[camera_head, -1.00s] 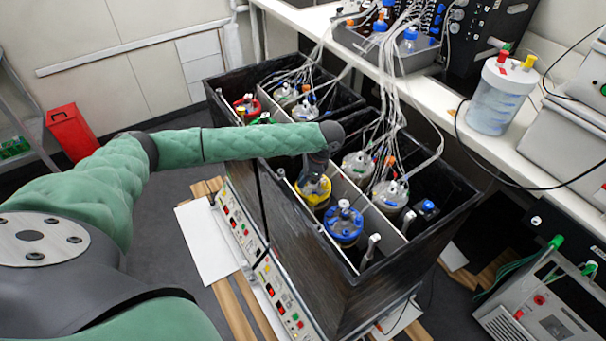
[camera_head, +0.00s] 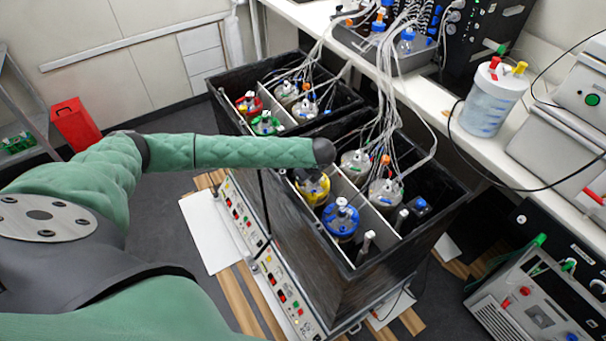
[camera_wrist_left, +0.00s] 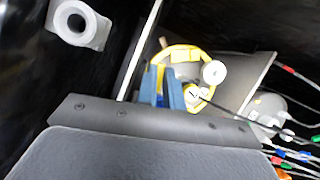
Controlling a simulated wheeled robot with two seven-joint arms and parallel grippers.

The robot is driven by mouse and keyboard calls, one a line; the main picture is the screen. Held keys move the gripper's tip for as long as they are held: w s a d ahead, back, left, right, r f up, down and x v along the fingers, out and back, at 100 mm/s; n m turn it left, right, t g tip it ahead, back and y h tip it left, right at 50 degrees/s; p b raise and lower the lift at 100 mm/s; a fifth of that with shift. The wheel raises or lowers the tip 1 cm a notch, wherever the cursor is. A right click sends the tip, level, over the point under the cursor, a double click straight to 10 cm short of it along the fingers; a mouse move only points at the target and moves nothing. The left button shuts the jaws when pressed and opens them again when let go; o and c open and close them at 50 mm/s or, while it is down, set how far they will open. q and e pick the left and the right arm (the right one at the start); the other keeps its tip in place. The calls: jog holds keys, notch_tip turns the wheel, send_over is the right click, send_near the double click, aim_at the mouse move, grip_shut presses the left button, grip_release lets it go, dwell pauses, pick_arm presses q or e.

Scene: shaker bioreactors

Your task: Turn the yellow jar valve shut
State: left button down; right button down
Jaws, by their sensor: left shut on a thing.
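The yellow jar (camera_head: 312,191) stands in the near compartment of the black shaker box. In the left wrist view its yellow-rimmed lid (camera_wrist_left: 207,57) carries white caps and metal fittings. My left gripper (camera_wrist_left: 166,92) has blue fingers shut at the near side of this lid, on what looks like the jar's valve. The fingers mostly hide the valve. In the head view the end of my left arm hangs right above the yellow jar, and the gripper (camera_head: 316,172) is partly hidden under the wrist. My right gripper is not in view.
The blue jar (camera_head: 341,220) stands close in front of the yellow jar. A clear jar (camera_head: 385,192) with tubing stands across the divider. Red (camera_head: 249,105) and green (camera_head: 266,124) jars stand in the far box. Tubes hang over both boxes.

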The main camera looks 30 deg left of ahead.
pick_arm(q)
jog(key=shift+m+t+p, duration=0.5)
jog(key=shift+m+p, duration=0.1)
jog(key=shift+m, duration=0.7)
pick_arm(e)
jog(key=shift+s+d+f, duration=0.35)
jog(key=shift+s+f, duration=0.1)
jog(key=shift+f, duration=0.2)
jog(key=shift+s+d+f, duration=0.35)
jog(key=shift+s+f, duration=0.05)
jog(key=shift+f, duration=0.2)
pick_arm(q)
jog(key=c, duration=1.5)
grip_release()
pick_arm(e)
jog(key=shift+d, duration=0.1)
